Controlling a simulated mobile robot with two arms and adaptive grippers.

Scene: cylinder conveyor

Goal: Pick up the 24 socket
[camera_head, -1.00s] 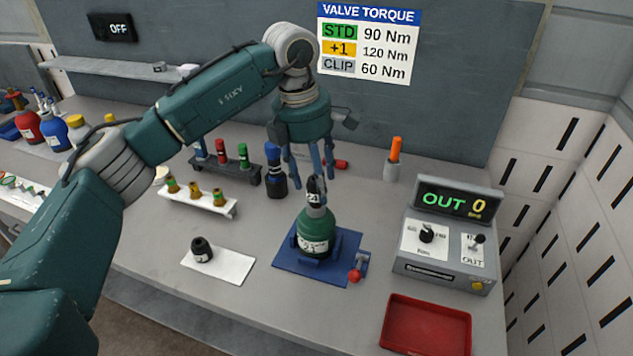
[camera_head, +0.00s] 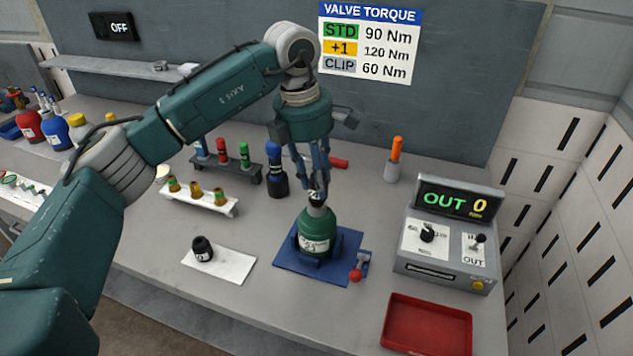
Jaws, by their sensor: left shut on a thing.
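A small dark socket (camera_head: 317,201), with a number too small to read surely, is at the top of the green cylinder (camera_head: 315,233). The cylinder stands upright in a blue holder (camera_head: 342,272). My left gripper (camera_head: 318,188) points down from above, its fingers closed around the dark socket. I cannot tell whether the socket still touches the cylinder's top. Another black socket-like piece (camera_head: 202,248) stands on a white mat (camera_head: 232,265) to the left. My right gripper is not in view.
A control box (camera_head: 443,270) reading OUT 0 stands at right, behind a red tray (camera_head: 428,328). A red-knobbed lever (camera_head: 356,274) is beside the holder. A black rack (camera_head: 226,166), a white rack (camera_head: 205,203) and a blue-black tool (camera_head: 276,172) stand behind left.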

